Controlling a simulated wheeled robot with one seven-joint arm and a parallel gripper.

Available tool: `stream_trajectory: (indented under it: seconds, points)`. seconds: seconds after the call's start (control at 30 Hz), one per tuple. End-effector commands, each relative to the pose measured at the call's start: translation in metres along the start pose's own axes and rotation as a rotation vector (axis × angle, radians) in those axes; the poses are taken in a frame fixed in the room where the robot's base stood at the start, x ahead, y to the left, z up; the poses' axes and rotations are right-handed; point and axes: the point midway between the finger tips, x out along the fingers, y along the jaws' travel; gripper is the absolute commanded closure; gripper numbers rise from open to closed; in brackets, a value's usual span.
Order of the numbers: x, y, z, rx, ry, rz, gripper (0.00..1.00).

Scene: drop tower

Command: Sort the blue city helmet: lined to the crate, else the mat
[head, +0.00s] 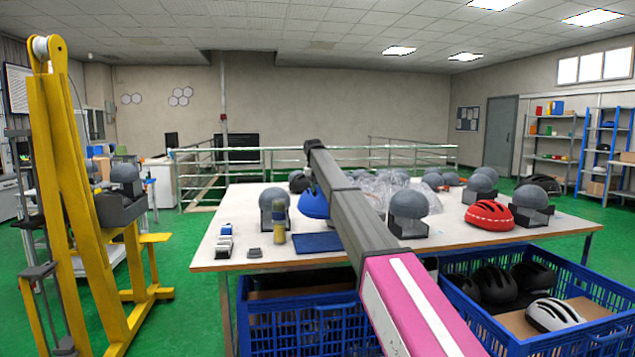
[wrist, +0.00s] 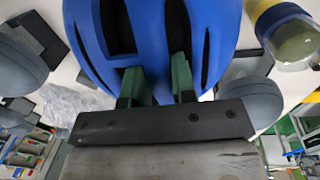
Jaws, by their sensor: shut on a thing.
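The blue city helmet (head: 314,204) is at my gripper, over the table behind the blue mat (head: 317,243). In the wrist view the helmet (wrist: 150,25) fills the top middle, its vented outer shell facing the camera. My gripper (wrist: 157,80) has its two green fingers at the helmet's edge and is shut on it. The inside is hidden, so I cannot tell whether it is lined. The mat lies bare on the table. A blue crate (head: 466,313) at the lower right holds black helmets and a white one. Another blue crate (head: 305,325) stands left of it.
The table (head: 230,230) carries grey headforms (head: 408,209), a red helmet (head: 489,214), clear plastic wrap and a yellow-banded jar (head: 279,230) left of the mat. A yellow drop tower (head: 75,200) stands left. Green floor is free between tower and table.

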Motion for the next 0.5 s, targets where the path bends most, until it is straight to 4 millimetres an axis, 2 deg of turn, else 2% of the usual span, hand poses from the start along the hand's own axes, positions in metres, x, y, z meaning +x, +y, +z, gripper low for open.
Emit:
stream_trajectory:
  seconds: [0.5]
  points:
    - [0.062, -0.007, 0.001, 0.000, 0.000, 0.000, 1.00]
